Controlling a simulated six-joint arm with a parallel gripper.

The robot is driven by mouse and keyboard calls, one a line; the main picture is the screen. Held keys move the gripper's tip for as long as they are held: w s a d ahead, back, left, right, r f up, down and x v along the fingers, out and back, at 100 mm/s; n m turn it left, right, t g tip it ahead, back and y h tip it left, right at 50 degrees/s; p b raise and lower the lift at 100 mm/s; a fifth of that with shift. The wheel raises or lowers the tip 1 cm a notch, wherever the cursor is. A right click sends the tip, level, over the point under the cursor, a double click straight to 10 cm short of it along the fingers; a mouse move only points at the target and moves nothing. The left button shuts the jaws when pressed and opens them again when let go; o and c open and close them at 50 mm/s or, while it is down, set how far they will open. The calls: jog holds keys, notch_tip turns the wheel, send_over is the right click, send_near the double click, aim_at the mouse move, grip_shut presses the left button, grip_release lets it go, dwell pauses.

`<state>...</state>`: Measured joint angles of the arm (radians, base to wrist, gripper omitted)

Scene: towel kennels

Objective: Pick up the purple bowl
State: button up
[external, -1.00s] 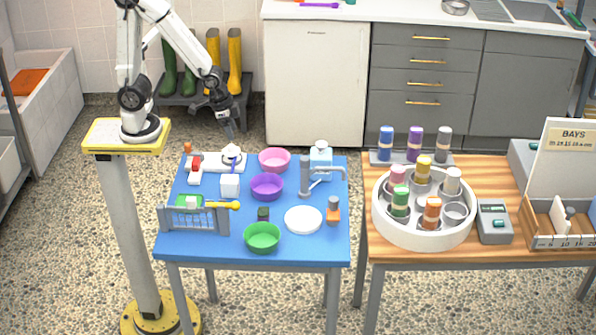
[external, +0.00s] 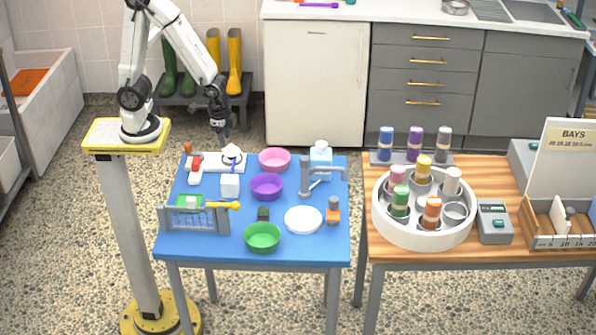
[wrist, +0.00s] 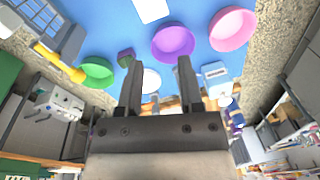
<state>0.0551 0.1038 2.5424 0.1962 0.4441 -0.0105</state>
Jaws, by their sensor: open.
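The purple bowl (external: 267,187) stands upright on the blue table, between the pink bowl (external: 275,160) behind it and the green bowl (external: 262,237) in front. It looks empty. In the wrist view the purple bowl (wrist: 172,44) shows above the fingertips, near the top. My gripper (external: 226,141) is above the back left part of the blue table, behind and to the left of the purple bowl, and apart from it. In the wrist view my gripper (wrist: 159,62) has its two fingers spread with nothing between them.
A white box (external: 230,186) stands just left of the purple bowl. A grey tap (external: 306,178) and a soap bottle (external: 321,160) stand to its right. A white plate (external: 303,219) and a dark small block (external: 263,214) lie in front. A grey rack (external: 195,221) is front left.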

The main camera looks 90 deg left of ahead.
jog(key=s+a+f+m+g+y, duration=0.25)
jog(key=a+f+m+y, duration=0.45)
jog(key=m, duration=0.5)
jog(key=w+d+f+m+t+h, duration=0.1)
jog(key=w+d+f+m+t, duration=0.1)
jog(key=d+m+t, duration=0.2)
jog(key=w+d+f+m+t+h, duration=0.1)
jog(key=w+d+f+m+t, duration=0.2)
jog(key=m, duration=0.6)
jog(key=w+d+f+m+t+h, duration=0.2)
jog(key=d+f+m+t, duration=0.1)
jog(key=d+m+t, duration=0.3)
jog(key=shift+w+d+f+m+t, duration=0.15)
jog(key=shift+w+d+m+t, duration=0.15)
jog(key=shift+m+t, duration=0.5)
jog(key=shift+x, duration=1.25)
jog(key=shift+a, duration=0.1)
